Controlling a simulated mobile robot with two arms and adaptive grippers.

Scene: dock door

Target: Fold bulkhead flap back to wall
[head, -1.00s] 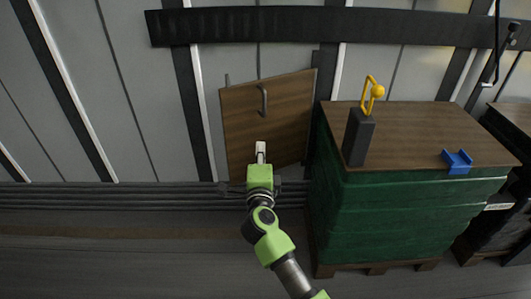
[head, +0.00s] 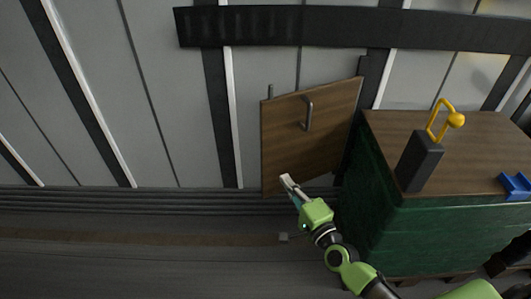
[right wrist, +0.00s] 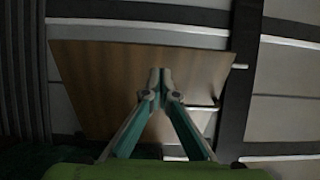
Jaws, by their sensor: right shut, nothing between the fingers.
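The bulkhead flap (head: 325,135) is a brown wooden panel with a grey bar handle (head: 308,113), in front of the ribbed grey wall. It is tilted in the head view, and its right edge is close to the green-wrapped stack. My right gripper (head: 286,179) is shut and empty, in front of the flap's lower left part. In the right wrist view the closed fingertips (right wrist: 160,75) overlap the flap (right wrist: 105,90), and the handle (right wrist: 205,108) shows right of them. I cannot tell whether they touch the flap. My left gripper is not in view.
A green-wrapped stack (head: 375,220) with a wooden top stands right of the flap. On it are a dark block with a yellow hook (head: 420,160) and a blue bracket (head: 516,186). A dark rail (head: 300,28) crosses the wall above. The floor at left is clear.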

